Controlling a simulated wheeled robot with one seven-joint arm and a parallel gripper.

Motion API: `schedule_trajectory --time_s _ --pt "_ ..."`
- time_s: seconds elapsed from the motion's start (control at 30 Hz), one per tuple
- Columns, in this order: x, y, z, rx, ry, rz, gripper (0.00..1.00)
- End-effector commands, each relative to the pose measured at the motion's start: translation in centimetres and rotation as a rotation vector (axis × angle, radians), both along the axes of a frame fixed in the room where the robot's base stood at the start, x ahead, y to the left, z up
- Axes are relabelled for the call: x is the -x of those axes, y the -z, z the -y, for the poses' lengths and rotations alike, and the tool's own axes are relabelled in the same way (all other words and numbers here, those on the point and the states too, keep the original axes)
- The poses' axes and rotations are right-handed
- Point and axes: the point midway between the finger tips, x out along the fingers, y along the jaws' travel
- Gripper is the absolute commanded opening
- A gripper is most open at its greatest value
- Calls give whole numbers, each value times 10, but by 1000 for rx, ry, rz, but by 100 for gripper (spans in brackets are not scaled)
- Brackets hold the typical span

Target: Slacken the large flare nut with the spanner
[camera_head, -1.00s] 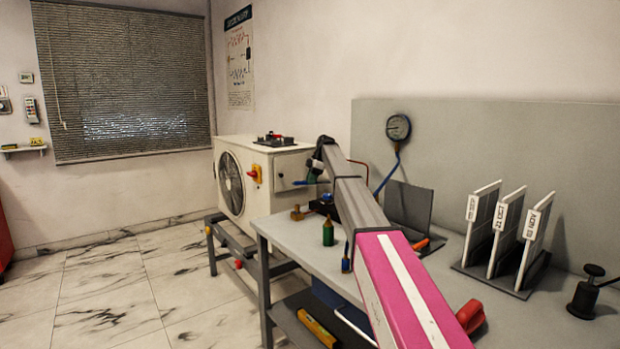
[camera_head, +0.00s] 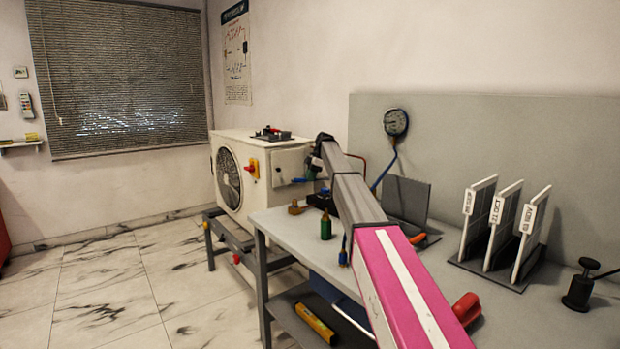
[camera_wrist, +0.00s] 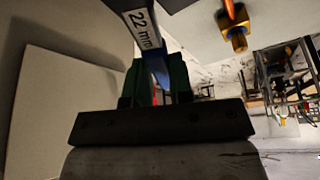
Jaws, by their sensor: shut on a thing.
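My gripper (camera_wrist: 152,82) is shut on the spanner (camera_wrist: 143,30). Its green fingers close on the blue part, and a "22 mm" label shows on the grey shank above them. The spanner's jaw end is out of the wrist view. A brass nut (camera_wrist: 235,38) on an orange-copper pipe shows at the upper right of that view, apart from the visible part of the spanner. I cannot tell whether it is the large flare nut. In the head view, my gripper is small and partly hidden by my arm, beside the white outdoor unit (camera_head: 284,160).
The grey bench (camera_head: 283,222) carries a brass fitting (camera_head: 296,207), a green bottle (camera_head: 326,227) and a rack of white cards (camera_head: 500,225). A pressure gauge (camera_head: 396,122) with a blue hose is at the back panel. Marble floor at the left is clear.

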Motion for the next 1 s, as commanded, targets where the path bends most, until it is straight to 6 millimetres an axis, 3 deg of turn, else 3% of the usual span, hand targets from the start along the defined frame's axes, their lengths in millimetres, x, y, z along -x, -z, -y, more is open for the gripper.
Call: schedule_trajectory --time_s 0.6,1.0 --pt "-3 0 20 0 0 0 0" --pt "-3 0 21 0 0 0 0"
